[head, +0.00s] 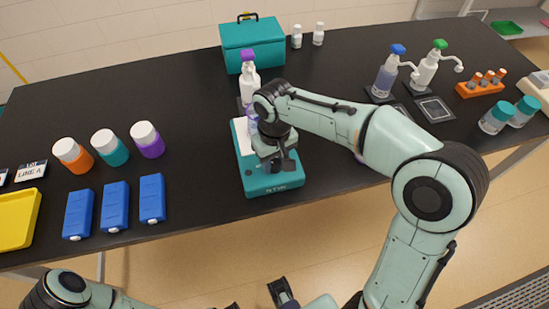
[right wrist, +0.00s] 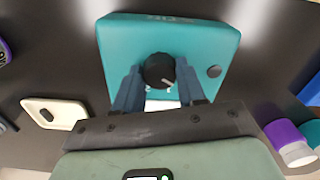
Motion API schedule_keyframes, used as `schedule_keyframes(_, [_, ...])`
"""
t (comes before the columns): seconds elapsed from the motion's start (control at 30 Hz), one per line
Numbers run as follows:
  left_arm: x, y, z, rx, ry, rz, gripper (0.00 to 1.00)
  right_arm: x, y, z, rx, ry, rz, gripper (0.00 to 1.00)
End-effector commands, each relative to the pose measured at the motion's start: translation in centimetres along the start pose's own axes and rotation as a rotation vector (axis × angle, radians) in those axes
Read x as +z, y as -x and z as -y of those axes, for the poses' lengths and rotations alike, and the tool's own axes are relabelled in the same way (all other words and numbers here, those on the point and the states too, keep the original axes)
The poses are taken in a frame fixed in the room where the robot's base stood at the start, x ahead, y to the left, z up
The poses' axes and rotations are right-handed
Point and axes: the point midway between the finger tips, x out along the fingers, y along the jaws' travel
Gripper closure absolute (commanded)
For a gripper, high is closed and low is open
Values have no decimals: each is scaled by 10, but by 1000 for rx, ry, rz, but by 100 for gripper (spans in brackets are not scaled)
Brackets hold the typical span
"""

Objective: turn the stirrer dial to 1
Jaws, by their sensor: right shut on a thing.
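The stirrer (head: 255,186) is a teal box with a pale top plate, near the table's front edge in the head view. It also shows in the right wrist view (right wrist: 205,40). Its black round dial (right wrist: 158,68) has a white pointer line toward the lower right in that view. Small white marks sit by the dial, too small to read. My right gripper (head: 277,165) is shut on the dial, one finger on each side in the right wrist view (right wrist: 159,85). It mostly hides the dial in the head view. My left arm shows at the bottom left; its finger state is unclear.
A purple-topped bottle (head: 249,78) stands behind the stirrer. Three capped jars (head: 110,148) and three blue blocks (head: 115,205) are left. Pump bottles (head: 387,72) and an orange rack (head: 480,87) are right. Table is clear between the blocks and stirrer.

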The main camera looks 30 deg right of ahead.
Motion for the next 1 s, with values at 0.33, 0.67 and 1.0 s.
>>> schedule_keyframes(0.33, [0, 8, -3, 1, -1, -3, 57, 0, 1, 0, 0, -287, -1, 91])
schedule_keyframes(0.67, [-1, 11, -4, 1, -1, -4, 57, 0, 1, 0, 0, -523, -2, 91])
schedule_keyframes(1.0, [-1, 12, -5, 2, -2, -4, 57, 0, 1, 0, 0, -638, -3, 91])
